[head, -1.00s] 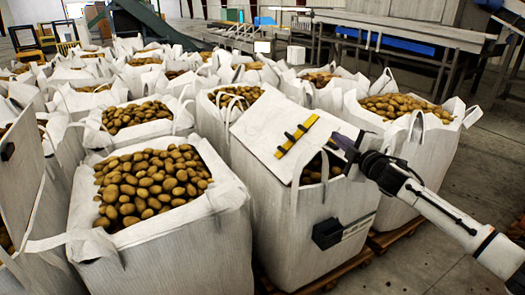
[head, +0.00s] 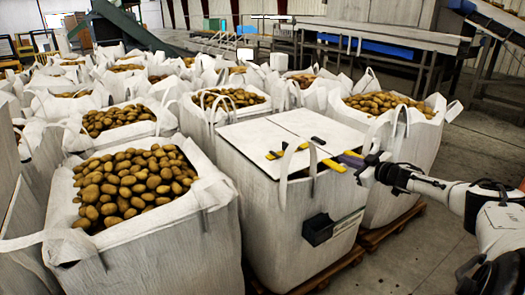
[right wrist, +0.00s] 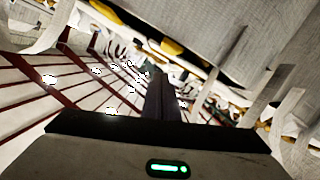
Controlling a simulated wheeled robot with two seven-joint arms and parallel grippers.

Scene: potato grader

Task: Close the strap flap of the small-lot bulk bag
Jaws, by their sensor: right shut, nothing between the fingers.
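The small-lot bulk bag (head: 270,205) stands in the middle of the head view, with a black box and a label on its front. Its white strap flap (head: 290,133) lies low and almost flat over the top, covering the potatoes. My left gripper is out of view.
A potato-filled open bag (head: 135,188) stands close on the left, and another (head: 390,103) behind on the right. White lifting loops stick up around the rims. Pallets (head: 385,230) lie under the bags.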

